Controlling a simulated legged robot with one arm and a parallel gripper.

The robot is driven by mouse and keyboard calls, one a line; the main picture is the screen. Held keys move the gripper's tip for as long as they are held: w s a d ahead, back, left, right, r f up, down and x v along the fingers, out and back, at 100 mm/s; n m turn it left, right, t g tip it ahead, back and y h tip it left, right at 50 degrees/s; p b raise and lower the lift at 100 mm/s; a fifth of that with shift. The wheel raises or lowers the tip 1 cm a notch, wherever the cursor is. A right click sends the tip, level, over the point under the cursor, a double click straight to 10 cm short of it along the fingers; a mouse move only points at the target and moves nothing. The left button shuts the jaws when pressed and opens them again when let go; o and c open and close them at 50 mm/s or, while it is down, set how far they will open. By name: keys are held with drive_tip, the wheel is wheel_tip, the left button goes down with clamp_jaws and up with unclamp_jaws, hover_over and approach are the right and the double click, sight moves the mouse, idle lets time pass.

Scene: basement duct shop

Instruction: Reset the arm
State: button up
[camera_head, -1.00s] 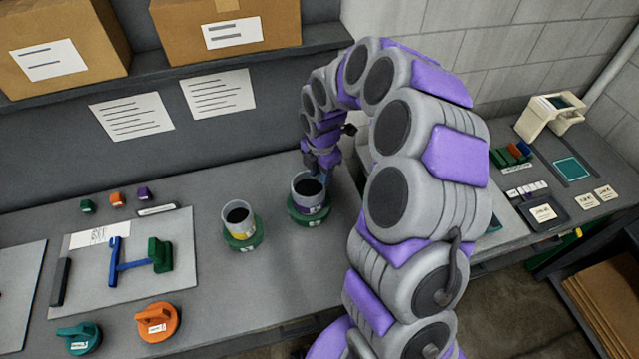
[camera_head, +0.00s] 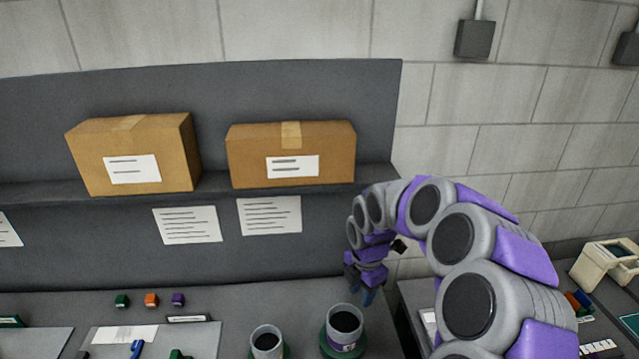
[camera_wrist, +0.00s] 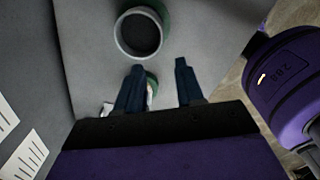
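My gripper (camera_head: 364,294) is above the grey bench, over the back right side of a grey cup (camera_head: 345,322) with a dark inside and a purple label. The cup sits in a green round base. In the wrist view the two blue fingers (camera_wrist: 158,72) are apart with nothing held between them. The cup's round rim (camera_wrist: 138,34) shows beyond the fingertips, clear of them. My arm arches down from the right side of the head view.
A second grey cup (camera_head: 266,340) stands left of the first. Two cardboard boxes (camera_head: 134,155) (camera_head: 291,158) sit on the shelf behind. Small green, orange and purple blocks (camera_head: 151,300) lie at the bench's back left. A cream device (camera_head: 606,264) stands far right.

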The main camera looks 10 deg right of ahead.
drive_tip(key=s+a+r+m+b, duration=0.25)
drive_tip(key=s+m, duration=0.25)
drive_tip(key=s, duration=0.4)
drive_tip(key=s+a+r+m+b, duration=0.1)
drive_tip(key=s+r+m, duration=0.2)
drive_tip(key=s+m, duration=0.35)
drive_tip(key=s+d+f+m+g+b, duration=0.1)
drive_tip(key=s+f+m+g+b, duration=0.1)
drive_tip(key=s+m, duration=1)
drive_tip(key=s, duration=0.7)
drive_tip(key=shift+s+d+f, duration=0.2)
drive_tip(key=shift+s, duration=0.2)
